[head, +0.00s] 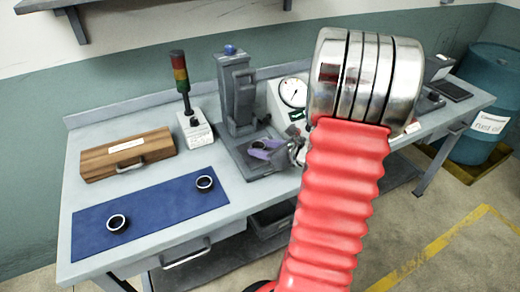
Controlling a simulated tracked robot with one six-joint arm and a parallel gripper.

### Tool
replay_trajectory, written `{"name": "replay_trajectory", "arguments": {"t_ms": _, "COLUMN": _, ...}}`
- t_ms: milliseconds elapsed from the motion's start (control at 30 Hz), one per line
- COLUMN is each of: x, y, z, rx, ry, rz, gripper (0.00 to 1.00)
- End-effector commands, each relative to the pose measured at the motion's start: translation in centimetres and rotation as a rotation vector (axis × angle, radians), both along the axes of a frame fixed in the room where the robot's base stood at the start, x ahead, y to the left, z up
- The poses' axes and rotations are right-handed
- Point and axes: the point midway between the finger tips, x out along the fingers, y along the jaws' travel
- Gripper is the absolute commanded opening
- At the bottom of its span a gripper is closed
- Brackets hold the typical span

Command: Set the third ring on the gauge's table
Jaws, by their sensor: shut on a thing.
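My gripper (264,151), with purple fingers, is partly visible left of my red arm sleeve. It is shut on a small dark ring (259,144), which is small and partly covered by the fingers. The gripper is low over the grey base (236,160) of an upright column stand (238,95) with a blue knob. I cannot tell whether the ring touches the surface below it. A white round dial (293,92) on a pale housing stands just right of the column. Two other dark-sided rings lie on the blue mat (160,212): one at its right end (205,184), one near the front (118,224).
A wooden box (127,154) and a signal tower (183,85) on a white base stand at the bench's back left. My arm hides part of the bench's right side. A blue drum (484,90) stands beyond the right end. The mat's middle is clear.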

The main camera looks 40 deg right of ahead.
Motion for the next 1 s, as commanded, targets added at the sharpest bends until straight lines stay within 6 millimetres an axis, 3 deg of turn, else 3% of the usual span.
{"name": "replay_trajectory", "arguments": {"t_ms": 67, "x": 0.0, "y": 0.0, "z": -0.2, "rx": 0.002, "ry": 0.0, "rz": -0.001, "gripper": 0.15}}
{"name": "replay_trajectory", "arguments": {"t_ms": 100, "x": 0.0, "y": 0.0, "z": -0.3, "rx": 0.002, "ry": 0.001, "rz": -0.001, "gripper": 0.41}}
{"name": "replay_trajectory", "arguments": {"t_ms": 367, "x": 0.0, "y": 0.1, "z": -0.3, "rx": 0.003, "ry": 0.002, "rz": 0.001, "gripper": 0.59}}
{"name": "replay_trajectory", "arguments": {"t_ms": 767, "x": -0.1, "y": 0.2, "z": 0.0, "rx": 0.002, "ry": 0.003, "rz": 0.004, "gripper": 0.59}}
{"name": "replay_trajectory", "arguments": {"t_ms": 1000, "x": -2.7, "y": -0.1, "z": 1.3, "rx": -0.001, "ry": 0.0, "rz": -0.002, "gripper": 0.59}}
